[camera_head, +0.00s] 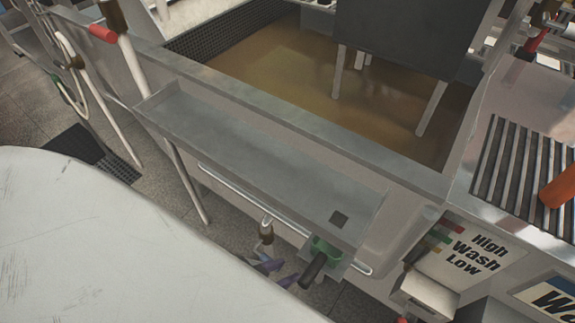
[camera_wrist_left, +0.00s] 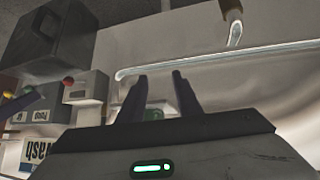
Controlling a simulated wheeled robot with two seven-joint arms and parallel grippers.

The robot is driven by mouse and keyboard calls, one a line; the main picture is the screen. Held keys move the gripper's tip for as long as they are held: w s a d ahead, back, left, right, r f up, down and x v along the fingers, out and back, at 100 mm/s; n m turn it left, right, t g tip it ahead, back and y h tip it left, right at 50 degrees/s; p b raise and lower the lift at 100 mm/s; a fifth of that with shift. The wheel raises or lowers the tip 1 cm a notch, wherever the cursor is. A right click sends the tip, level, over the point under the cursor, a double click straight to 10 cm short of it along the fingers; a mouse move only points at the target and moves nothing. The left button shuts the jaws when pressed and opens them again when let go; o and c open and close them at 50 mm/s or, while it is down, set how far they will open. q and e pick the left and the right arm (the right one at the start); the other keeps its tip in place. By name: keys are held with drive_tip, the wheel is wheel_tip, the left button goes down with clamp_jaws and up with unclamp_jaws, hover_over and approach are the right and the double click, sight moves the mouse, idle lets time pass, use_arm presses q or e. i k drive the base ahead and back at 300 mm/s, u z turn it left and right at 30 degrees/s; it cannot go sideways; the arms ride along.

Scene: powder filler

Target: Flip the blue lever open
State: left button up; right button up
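I cannot make out a clear blue lever in either view. A small blue-purple piece (camera_wrist_left: 18,104) shows at the left edge of the left wrist view; I cannot tell whether it is the lever. My left gripper (camera_head: 272,267) has dark purple fingers and is beside the lower end of the steel trough in the head view, just left of a green fitting with a black handle (camera_head: 314,268). In the left wrist view my left gripper (camera_wrist_left: 160,80) has its fingers apart, with nothing held between the tips; a green part (camera_wrist_left: 154,113) shows behind them. My right gripper is not in view.
The steel trough (camera_head: 270,170) runs along the basin of brown liquid (camera_head: 300,70). A pale pipe (camera_head: 235,188) with a bronze fitting (camera_head: 266,233) runs below it. A "High Wash Low" panel (camera_head: 470,255) stands to the right. Push-button boxes (camera_wrist_left: 88,88) show in the wrist view.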

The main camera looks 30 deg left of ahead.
sight(264, 258)
drive_tip(key=z, duration=0.05)
drive_tip(key=k, duration=0.6)
drive_tip(key=u, duration=3.4)
drive_tip(key=i, duration=1.7)
drive_tip(key=z, duration=2.95)
